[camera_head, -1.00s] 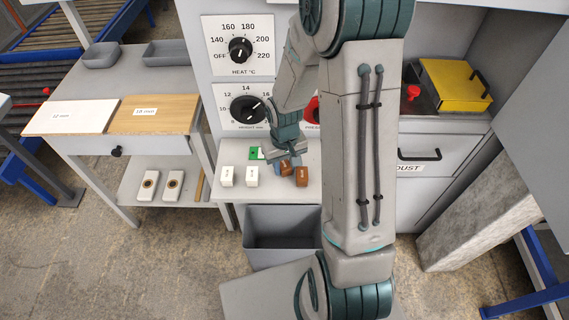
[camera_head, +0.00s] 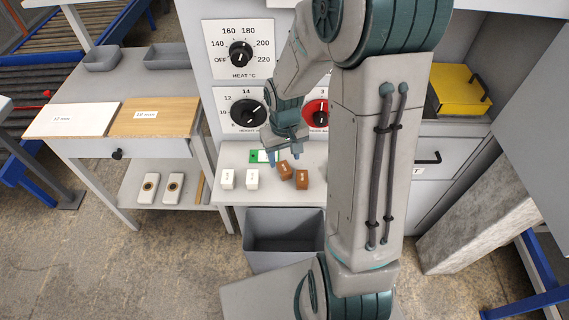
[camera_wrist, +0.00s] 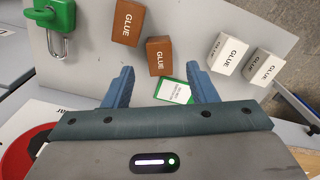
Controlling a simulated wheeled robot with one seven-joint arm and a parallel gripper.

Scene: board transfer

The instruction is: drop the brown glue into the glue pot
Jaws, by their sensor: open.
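Two brown glue blocks lie on the light shelf, the left one (camera_head: 285,169) turned at an angle beside the right one (camera_head: 301,179). In the wrist view both show with "GLUE" labels, one nearer (camera_wrist: 160,56) and one farther away (camera_wrist: 127,22). My gripper (camera_head: 286,157) is open and empty, above the shelf just behind the brown blocks. In the wrist view the nearer brown block lies just beyond the gap between my blue fingertips (camera_wrist: 160,70), apart from them. I cannot make out a glue pot; my arm hides part of the right side.
Two white glue blocks (camera_head: 240,180) stand left on the shelf. A green-edged card (camera_wrist: 177,92) lies near my fingers, and a green padlock (camera_wrist: 50,15) shows in the wrist view. A grey bin (camera_head: 284,214) sits below the shelf. Dials (camera_head: 241,53) are on the panel behind.

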